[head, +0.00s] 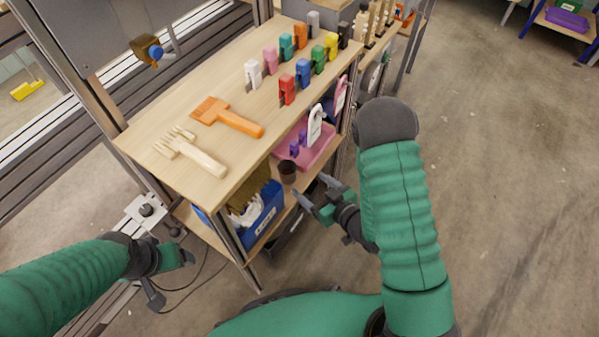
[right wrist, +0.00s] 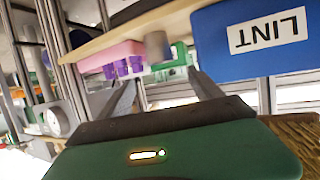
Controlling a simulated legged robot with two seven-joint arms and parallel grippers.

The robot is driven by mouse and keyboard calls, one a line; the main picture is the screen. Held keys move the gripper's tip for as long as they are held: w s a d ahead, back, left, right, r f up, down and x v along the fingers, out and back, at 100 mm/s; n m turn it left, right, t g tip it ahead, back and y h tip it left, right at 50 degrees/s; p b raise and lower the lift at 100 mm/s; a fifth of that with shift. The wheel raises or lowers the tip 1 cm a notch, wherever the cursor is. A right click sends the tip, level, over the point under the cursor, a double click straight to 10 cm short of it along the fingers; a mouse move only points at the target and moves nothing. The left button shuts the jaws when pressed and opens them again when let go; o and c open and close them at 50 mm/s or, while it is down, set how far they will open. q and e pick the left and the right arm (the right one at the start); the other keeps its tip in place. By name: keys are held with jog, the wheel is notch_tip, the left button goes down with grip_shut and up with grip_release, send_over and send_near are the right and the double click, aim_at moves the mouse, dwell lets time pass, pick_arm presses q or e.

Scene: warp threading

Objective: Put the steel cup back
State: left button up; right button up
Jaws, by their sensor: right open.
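The steel cup (head: 287,171) looks dark in the head view and stands on the lower shelf, between the pink tray and the blue bin. In the right wrist view it shows as a grey cylinder (right wrist: 155,46) beyond the fingers. My right gripper (head: 312,190) is open and empty, just off the shelf's front edge and apart from the cup. Its two fingers also show in the right wrist view (right wrist: 165,82), with the cup roughly in line with the gap. My left gripper (head: 168,276) is open and empty, low at the left, away from the cup.
The lower shelf (head: 311,172) holds a pink tray (head: 318,156) with purple pieces and a blue LINT bin (head: 265,214). The wooden tabletop (head: 170,120) above carries an orange brush (head: 228,116), a wooden comb (head: 192,152) and several coloured clips. Open floor lies to the right.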

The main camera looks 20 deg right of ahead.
pick_arm(q)
jog(key=shift+r, duration=0.3)
pick_arm(e)
jog(key=s+r+m+g+h, duration=0.2)
jog(key=s+r+g, duration=0.2)
jog(key=s+g, duration=0.1)
jog(key=s+d+r+m+g+h, duration=0.1)
jog(key=s+r+g+h, duration=0.1)
jog(key=s+g, duration=0.3)
jog(key=s+r, duration=0.1)
jog(key=s, duration=0.1)
jog(key=shift+s+r+m+g+h, duration=0.3)
jog(key=shift+s+r+m, duration=0.05)
jog(key=shift+m, duration=0.05)
jog(key=shift+c, duration=0.4)
